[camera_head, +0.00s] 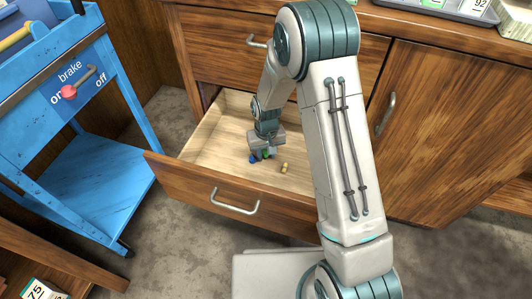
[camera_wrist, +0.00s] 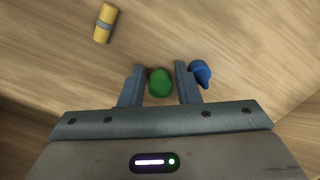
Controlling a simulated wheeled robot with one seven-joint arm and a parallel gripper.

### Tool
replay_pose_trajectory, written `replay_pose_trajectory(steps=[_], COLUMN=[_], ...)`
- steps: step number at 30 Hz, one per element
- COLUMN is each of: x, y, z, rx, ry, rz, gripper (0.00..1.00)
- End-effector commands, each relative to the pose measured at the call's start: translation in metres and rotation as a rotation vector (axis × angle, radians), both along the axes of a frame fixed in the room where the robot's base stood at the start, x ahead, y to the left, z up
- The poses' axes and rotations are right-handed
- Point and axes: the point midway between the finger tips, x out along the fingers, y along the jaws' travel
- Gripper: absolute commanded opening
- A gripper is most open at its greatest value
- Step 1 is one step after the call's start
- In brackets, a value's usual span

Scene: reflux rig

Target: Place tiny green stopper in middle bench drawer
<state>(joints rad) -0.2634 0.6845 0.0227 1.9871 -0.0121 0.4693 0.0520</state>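The tiny green stopper (camera_wrist: 160,83) is inside the pulled-out bench drawer (camera_head: 215,198), below a shut drawer. It sits between my gripper's two fingers (camera_wrist: 160,80), with narrow gaps visible at its sides, so the fingers look open around it. In the head view the green stopper (camera_head: 265,154) shows partly under my gripper (camera_head: 263,148), low over the drawer floor. I cannot tell whether the stopper touches the floor.
A blue stopper (camera_wrist: 201,74) lies just outside the right finger. A yellow cylinder with a grey band (camera_wrist: 105,23) lies farther off on the drawer floor. The drawer walls surround my gripper. A blue cart (camera_head: 85,190) stands at left, and a shut cupboard door (camera_head: 450,130) at right.

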Motion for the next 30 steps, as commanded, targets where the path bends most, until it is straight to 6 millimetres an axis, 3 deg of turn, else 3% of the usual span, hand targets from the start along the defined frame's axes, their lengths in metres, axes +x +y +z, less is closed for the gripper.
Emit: replay_pose_trajectory(steps=[13, 30], x=[0.0, 0.0], y=[-0.001, -0.001], z=[0.07, 0.075], rx=[0.0, 0.0], ry=[-0.002, 0.0], rz=[0.0, 0.0], gripper=[0.29, 0.29])
